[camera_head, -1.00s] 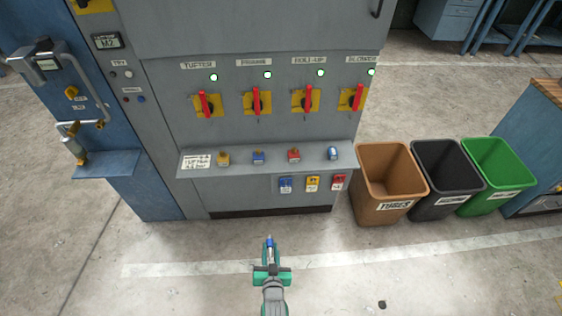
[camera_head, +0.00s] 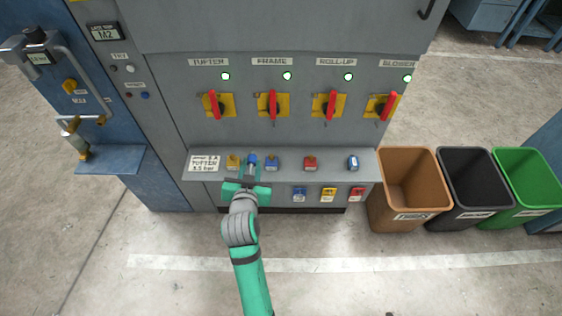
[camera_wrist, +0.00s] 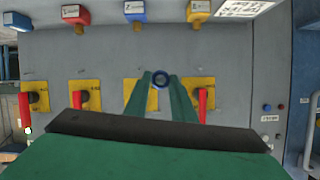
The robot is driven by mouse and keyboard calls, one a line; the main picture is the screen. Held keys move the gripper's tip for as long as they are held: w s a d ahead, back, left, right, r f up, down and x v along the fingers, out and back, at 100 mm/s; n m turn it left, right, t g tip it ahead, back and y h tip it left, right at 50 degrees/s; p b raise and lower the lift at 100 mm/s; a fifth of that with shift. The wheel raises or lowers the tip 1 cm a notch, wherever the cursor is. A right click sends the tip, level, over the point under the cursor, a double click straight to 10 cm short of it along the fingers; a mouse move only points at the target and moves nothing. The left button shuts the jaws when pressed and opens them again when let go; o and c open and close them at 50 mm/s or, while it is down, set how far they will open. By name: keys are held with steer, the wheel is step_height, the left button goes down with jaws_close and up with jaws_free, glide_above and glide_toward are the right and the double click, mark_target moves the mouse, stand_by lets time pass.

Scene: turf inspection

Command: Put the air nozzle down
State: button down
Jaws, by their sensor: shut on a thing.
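My gripper (camera_head: 251,172) is shut on a small blue piece, the air nozzle (camera_head: 252,160), which stands out beyond the fingertips. In the head view it overlaps the grey shelf (camera_head: 215,177) between the yellow and blue items; I cannot tell whether it touches the shelf. In the wrist view the nozzle shows end-on as a dark blue ring (camera_wrist: 160,79) between the green fingers. On the shelf stand a yellow item (camera_head: 233,162), a blue item (camera_head: 272,163), a red item (camera_head: 311,163) and a blue-and-white item (camera_head: 353,162).
A white sign (camera_head: 204,163) lies at the shelf's left end. Red-handled switches (camera_head: 271,105) line the panel above; coloured tags (camera_head: 328,194) hang below. Brown (camera_head: 409,200), black (camera_head: 474,190) and green bins (camera_head: 524,190) stand to the right. A blue cabinet ledge (camera_head: 105,159) juts out left.

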steer(key=w+d+f, duration=0.9)
steer(key=shift+d+f, duration=0.15)
steer(key=shift+w+f, duration=0.15)
steer(key=shift+f, duration=0.7)
steer(key=shift+w+f, duration=0.1)
steer(key=shift+f, duration=0.75)
steer(key=shift+s+d+f, duration=0.1)
steer(key=shift+d+f, duration=0.05)
steer(key=shift+d, duration=0.15)
steer(key=shift+a+f, duration=0.2)
steer(key=shift+a, duration=0.1)
steer(key=shift+s+f, duration=0.1)
steer(key=shift+f, duration=0.1)
steer(key=shift+f, duration=0.1)
steer(key=c, duration=1.5)
jaws_free()
steer(key=shift+d+f, duration=0.1)
